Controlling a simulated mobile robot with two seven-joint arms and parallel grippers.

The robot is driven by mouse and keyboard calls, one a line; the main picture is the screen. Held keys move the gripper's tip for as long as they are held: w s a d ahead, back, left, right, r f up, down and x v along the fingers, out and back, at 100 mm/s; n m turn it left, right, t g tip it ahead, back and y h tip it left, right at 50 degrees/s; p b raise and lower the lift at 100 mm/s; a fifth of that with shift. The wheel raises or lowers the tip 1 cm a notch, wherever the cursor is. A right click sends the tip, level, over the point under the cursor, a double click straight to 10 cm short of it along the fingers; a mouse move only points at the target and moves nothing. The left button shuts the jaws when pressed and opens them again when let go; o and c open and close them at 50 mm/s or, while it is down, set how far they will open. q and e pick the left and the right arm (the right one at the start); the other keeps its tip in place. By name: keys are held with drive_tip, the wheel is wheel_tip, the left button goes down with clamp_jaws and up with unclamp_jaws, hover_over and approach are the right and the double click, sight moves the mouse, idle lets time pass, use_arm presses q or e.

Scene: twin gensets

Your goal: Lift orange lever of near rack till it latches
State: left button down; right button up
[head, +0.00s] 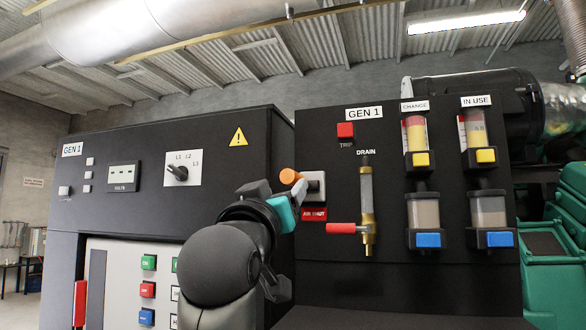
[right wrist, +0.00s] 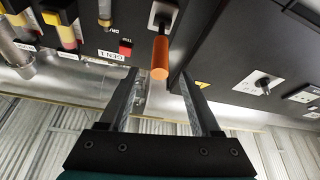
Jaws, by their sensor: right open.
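The orange lever (head: 290,176) sits on a pale square mount (head: 314,181) on the dark GEN 1 panel (head: 330,250), above a red label. Its rounded orange end sticks out from the panel. In the right wrist view, which is upside down, the orange lever (right wrist: 161,57) points toward the gap between the fingers. My right gripper (right wrist: 158,78) is open, one finger on each side of the lever's end in the picture; contact cannot be told. In the head view my right gripper (head: 298,192) is just below the orange end, partly hidden by my own wrist. My left gripper is not in view.
Right of the lever are a drain tube with a red handle (head: 342,229), a red trip button (head: 345,130), and filter bowls with yellow (head: 421,159) and blue (head: 428,240) blocks. To the left stands a dark cabinet (head: 110,215) with a rotary switch (head: 177,173).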

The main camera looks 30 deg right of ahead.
sight(293, 179)
drive_tip(key=p+x, duration=0.3)
drive_tip(key=x, duration=0.5)
drive_tip(key=shift+w+d+r, duration=0.1)
clamp_jaws()
idle(1.2)
